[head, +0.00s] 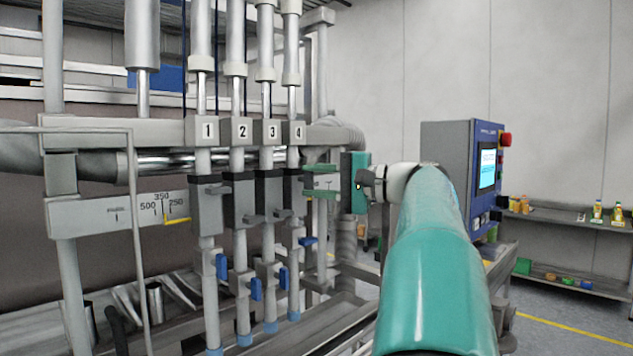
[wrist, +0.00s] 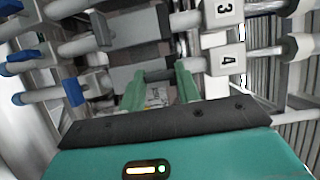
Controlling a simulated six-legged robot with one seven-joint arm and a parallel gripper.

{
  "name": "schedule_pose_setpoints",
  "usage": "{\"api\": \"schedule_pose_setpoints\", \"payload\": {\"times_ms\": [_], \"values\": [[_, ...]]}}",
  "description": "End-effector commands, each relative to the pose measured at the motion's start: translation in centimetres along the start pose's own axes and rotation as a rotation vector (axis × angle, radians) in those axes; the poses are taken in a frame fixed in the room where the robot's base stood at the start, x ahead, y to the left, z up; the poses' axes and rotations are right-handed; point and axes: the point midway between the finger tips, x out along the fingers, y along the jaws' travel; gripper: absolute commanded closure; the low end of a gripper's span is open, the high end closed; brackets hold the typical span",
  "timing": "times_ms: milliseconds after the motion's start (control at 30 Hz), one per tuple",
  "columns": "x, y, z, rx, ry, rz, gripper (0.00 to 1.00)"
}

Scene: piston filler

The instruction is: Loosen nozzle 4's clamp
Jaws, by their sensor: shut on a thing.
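The number 4 plate (head: 298,132) marks the rightmost of the numbered nozzles in the head view; it also shows in the wrist view (wrist: 228,60). Below it, nozzle 4's clamp (head: 293,190) is a dark grey block around the pale upright tube. My gripper (head: 309,181) comes from the right, its two green fingers one above the other beside this block. The fingers are shut on nozzle 4's clamp lever, which is mostly hidden between them. In the wrist view the fingers (wrist: 161,80) reach to the grey block in nozzle 4's row.
Nozzle 3's clamp (head: 268,190) stands close on the left. A blue handle (head: 308,241) sits below nozzle 4's clamp. A ribbed hose (head: 347,235) hangs near my gripper. A blue control cabinet (head: 450,170) stands right of my arm, with shelves (head: 570,218) behind.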

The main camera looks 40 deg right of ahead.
Motion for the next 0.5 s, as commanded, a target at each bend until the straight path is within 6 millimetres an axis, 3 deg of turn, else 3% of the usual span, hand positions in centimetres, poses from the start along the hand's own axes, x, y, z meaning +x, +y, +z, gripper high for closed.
{"api": "schedule_pose_setpoints", "payload": {"times_ms": [67,100,200,500], "values": [[-0.11,0.00,-0.01,-0.001,0.001,0.001,0.90],[-0.11,0.00,-0.01,-0.001,0.001,0.001,0.65],[-0.09,0.00,0.00,-0.001,0.001,0.001,0.46],[-0.12,-0.01,-0.01,0.000,0.001,0.000,0.45]]}}
